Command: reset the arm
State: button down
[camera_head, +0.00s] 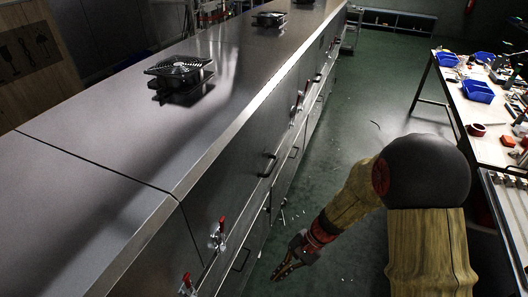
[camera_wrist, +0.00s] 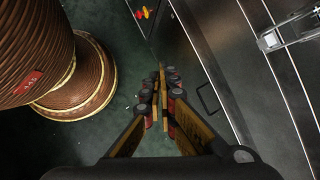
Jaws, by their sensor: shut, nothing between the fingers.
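My gripper (camera_head: 285,270) hangs at the end of my bent arm in the head view, low over the green floor and just right of the dryer's side. In the wrist view my gripper (camera_wrist: 160,80) shows its two fingers running close together at the tips. It is shut with nothing between the fingers. The long metal tunnel dryer (camera_head: 215,120) fills the left and middle of the head view. Its side panels also show in the wrist view (camera_wrist: 245,75), to the right of the fingers.
A black fan unit (camera_head: 180,75) sits on the dryer top. Handles (camera_head: 268,165) and red-handled clamps (camera_head: 219,233) stick out from its side, near my arm. A workbench (camera_head: 485,120) with blue bins (camera_head: 478,91) stands at the right. The green floor (camera_head: 375,105) between is mostly clear, with small scattered bits.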

jog(key=s+d+r+n+t+h, duration=0.2)
jog(key=s+d+r+n, duration=0.1)
jog(key=r, duration=0.7)
jog(key=s+d+r+n+t+h, duration=0.2)
jog(key=d+r, duration=0.4)
jog(key=r, duration=0.5)
jog(key=s+d+r+n+t+h, duration=0.2)
jog(key=s+d+r+n+t, duration=0.1)
jog(key=r, duration=0.8)
jog(key=shift+s+d+n+t+h, duration=0.3)
jog(key=shift+s+d+t, duration=0.4)
jog(key=shift+s+d, duration=0.25)
jog(key=c, duration=2.6)
grip_release()
jog(key=shift+w, duration=0.15)
